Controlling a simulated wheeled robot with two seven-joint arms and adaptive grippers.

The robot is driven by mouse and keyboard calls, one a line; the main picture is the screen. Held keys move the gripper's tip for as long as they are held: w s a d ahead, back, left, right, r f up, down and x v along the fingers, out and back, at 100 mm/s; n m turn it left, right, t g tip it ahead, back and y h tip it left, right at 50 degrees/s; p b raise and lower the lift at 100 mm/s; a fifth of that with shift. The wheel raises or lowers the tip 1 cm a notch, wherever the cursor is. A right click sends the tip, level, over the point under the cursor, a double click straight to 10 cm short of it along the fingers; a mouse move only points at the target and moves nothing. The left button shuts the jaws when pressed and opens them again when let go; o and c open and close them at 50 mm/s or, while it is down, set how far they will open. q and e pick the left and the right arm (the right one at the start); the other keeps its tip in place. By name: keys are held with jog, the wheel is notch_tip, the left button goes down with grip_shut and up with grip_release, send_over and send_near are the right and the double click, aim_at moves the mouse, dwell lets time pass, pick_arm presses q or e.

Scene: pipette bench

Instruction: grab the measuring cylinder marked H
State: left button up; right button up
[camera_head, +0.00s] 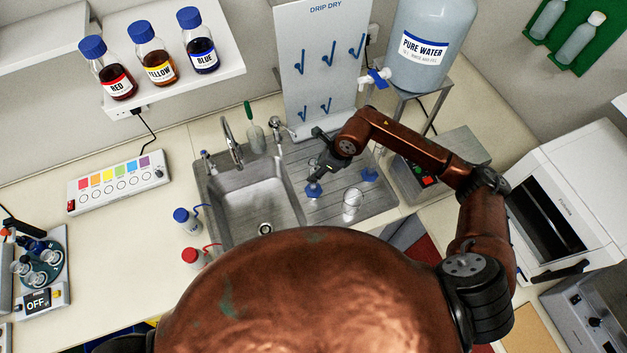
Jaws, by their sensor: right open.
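My right gripper (317,168) reaches in from the right over the ribbed drainboard beside the sink. It is open, pointing down, just above a blue base (313,189) that looks like the foot of a measuring cylinder. The gripper hides most of what stands on that foot, and I cannot tell whether they touch. A second blue base (369,175) is on the drainboard to the right, partly behind my arm. A clear glass vessel (352,205) stands in front of them. I can read no H mark on any of them. My left gripper is not in view.
The sink (254,205) with its tap lies left of the drainboard (385,195). The DRIP DRY pegboard (322,60) stands behind, with the PURE WATER tank (428,45) to its right.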

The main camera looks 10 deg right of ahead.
jog(key=p+x, duration=0.1)
jog(key=x, duration=0.3)
jog(key=shift+s+f+p, duration=0.1)
jog(key=shift+f+p, duration=0.2)
grip_shut()
dwell(0.4)
